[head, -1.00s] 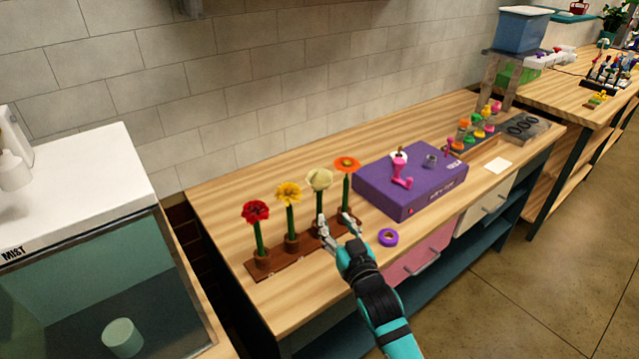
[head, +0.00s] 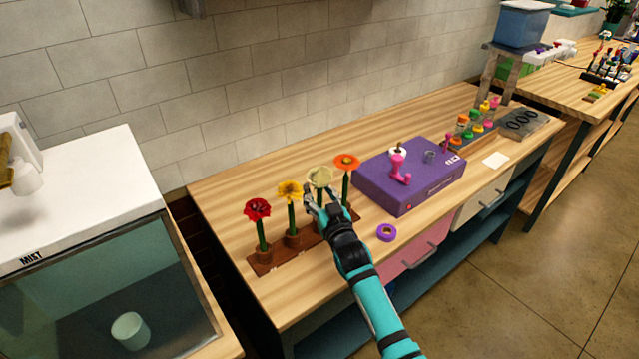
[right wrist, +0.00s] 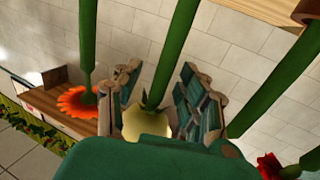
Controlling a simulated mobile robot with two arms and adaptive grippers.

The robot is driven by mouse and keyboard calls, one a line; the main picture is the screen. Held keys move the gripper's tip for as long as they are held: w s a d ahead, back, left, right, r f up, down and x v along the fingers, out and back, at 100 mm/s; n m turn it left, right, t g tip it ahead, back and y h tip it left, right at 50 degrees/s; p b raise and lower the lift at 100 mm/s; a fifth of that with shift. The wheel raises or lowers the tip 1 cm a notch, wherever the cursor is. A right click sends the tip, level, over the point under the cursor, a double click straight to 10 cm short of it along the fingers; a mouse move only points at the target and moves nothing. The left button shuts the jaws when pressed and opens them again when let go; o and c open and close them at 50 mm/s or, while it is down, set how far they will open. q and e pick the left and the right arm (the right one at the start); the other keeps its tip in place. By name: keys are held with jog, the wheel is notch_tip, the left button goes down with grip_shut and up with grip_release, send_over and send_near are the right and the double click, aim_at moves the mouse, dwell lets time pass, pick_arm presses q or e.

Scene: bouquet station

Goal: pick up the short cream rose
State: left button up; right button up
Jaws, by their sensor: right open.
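The cream rose (head: 319,177) stands upright on a green stem in the brown rack (head: 264,262), third from the left. My right gripper (head: 319,196) is at the rose, just below its head, and hides most of its stem in the head view. In the right wrist view, which looks upside down, the cream rose (right wrist: 148,120) and its green stem (right wrist: 172,55) lie between the two open fingers (right wrist: 157,92). I cannot tell whether either finger touches it. My left gripper is not in view.
An orange flower (head: 347,162) stands close right of the rose, also in the wrist view (right wrist: 76,101). A yellow flower (head: 290,191) and a red flower (head: 257,209) stand left. A purple box (head: 410,185) and purple tape roll (head: 386,232) lie to the right.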

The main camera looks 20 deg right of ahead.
aim_at(320, 170)
grip_shut()
dwell(0.3)
dwell(0.3)
notch_tip(320, 170, up, 8)
jog(key=shift+r+b, duration=0.1)
jog(key=shift+b, duration=0.65)
notch_tip(320, 170, up, 3)
jog(key=shift+p, duration=0.45)
notch_tip(320, 170, up, 6)
jog(key=p, duration=0.5)
jog(key=shift+p, duration=0.4)
